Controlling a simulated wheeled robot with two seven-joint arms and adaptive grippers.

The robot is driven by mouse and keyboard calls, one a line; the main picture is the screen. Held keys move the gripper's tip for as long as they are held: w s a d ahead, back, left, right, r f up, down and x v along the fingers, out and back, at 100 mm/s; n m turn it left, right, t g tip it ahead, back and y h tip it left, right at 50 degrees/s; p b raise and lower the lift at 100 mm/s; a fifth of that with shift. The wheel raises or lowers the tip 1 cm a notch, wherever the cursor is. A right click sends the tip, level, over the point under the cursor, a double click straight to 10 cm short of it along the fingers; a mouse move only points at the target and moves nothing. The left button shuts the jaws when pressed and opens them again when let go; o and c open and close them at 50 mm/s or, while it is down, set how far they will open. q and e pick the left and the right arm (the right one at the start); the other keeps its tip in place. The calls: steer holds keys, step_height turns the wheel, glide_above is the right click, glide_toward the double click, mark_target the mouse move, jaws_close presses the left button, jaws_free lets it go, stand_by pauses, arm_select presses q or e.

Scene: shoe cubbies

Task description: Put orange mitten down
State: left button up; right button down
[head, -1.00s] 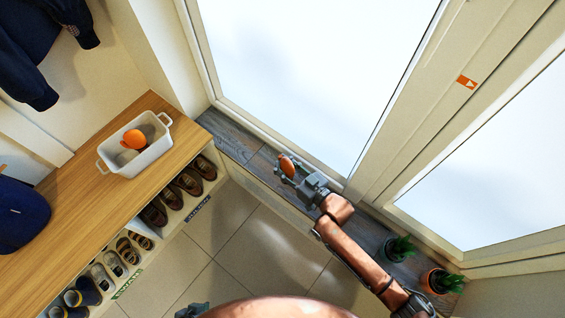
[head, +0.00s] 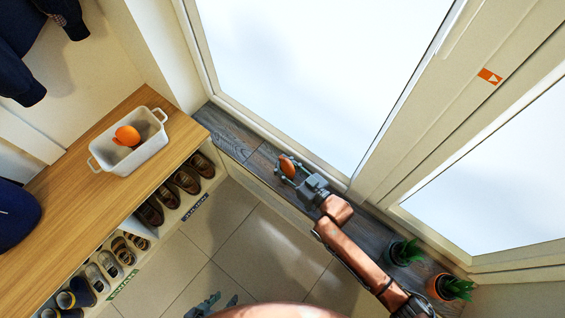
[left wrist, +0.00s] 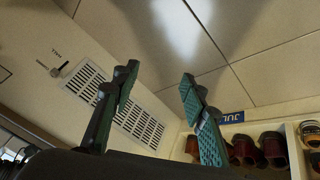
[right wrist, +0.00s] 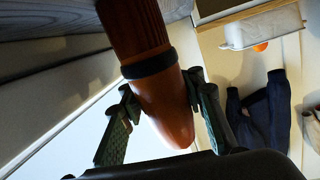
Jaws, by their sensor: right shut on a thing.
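The orange mitten (head: 286,163) is in my right gripper (head: 292,172) over the dark wooden window sill (head: 228,133). In the right wrist view the mitten (right wrist: 160,100) lies between the fingers, with a ribbed cuff and a dark band. Its cuff end is close to the grey wood surface; I cannot tell whether it touches. My left gripper (head: 212,305) is low at the bottom edge of the head view, over the tiled floor. In the left wrist view its fingers (left wrist: 158,88) are apart with nothing between them.
Two potted plants (head: 405,252) (head: 450,288) stand on the sill at the right. The sill left of the mitten is clear.

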steer(key=c, duration=1.4)
jaws_free()
steer(key=shift+s+d+r, duration=0.1)
steer(key=shift+d+r, duration=0.05)
steer(key=shift+d, duration=0.05)
arm_select(q)
steer(key=s+a+r+g+y+p, duration=0.1)
steer(key=s+a+r+g+p, duration=0.3)
steer(key=s+r, duration=0.3)
steer(key=shift+s+a+r+y+p, duration=0.2)
steer(key=shift+a+r+y+p, duration=0.25)
steer(key=shift+a, duration=0.35)
arm_select(e)
steer(key=shift+v, duration=5.8)
steer(key=shift+o, duration=0.2)
steer(key=shift+s, duration=0.1)
